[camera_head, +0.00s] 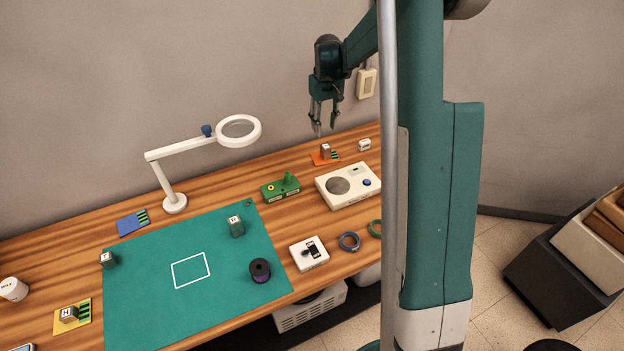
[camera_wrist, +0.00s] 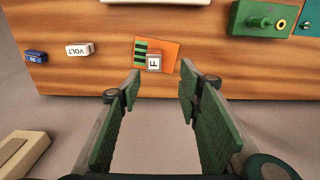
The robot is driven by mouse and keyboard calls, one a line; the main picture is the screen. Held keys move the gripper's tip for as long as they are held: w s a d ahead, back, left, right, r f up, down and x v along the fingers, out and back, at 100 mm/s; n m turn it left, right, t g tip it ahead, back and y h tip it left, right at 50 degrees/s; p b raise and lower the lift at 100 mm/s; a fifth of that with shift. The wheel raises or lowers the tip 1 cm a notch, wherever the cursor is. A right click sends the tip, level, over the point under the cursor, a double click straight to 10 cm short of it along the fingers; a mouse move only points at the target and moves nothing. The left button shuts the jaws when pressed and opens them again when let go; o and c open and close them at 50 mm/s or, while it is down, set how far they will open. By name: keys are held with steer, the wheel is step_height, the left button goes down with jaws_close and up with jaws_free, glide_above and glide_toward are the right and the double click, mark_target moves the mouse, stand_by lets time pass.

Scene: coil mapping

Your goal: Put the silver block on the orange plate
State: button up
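A small silver-grey block (camera_wrist: 154,62) with an F on its pale label sits on the orange plate (camera_wrist: 173,52) in the wrist view, over the edge of the plate's near side. In the head view the block (camera_head: 326,149) stands on the orange plate (camera_head: 318,160) at the back of the table. My gripper (camera_head: 323,126) is above and a little behind the plate, clear of the block. In the wrist view my gripper (camera_wrist: 160,88) has its fingers wide apart with nothing between them.
Similar blocks stand on the green mat (camera_head: 180,320) and on the yellow plate (camera_head: 83,321). A blue plate (camera_head: 130,222) lies empty. A white VOLT block (camera_head: 364,145), a green device (camera_head: 278,190) and a white instrument (camera_head: 358,193) are near the orange plate. A magnifier lamp (camera_head: 176,204) stands left.

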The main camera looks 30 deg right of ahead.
steer(key=s+a+r+t, duration=0.3)
steer(key=s+a+r, duration=1.2)
steer(key=s+r, duration=0.2)
steer(key=s+a+t, duration=0.2)
steer(key=s+a, duration=0.3)
steer(key=s, duration=0.6)
steer(key=s+a+t, duration=0.2)
steer(key=s+a, duration=0.3)
steer(key=s, duration=0.7)
steer(key=shift+s+a+f, duration=0.15)
steer(key=shift+a+f, duration=0.15)
steer(key=shift+f, duration=0.1)
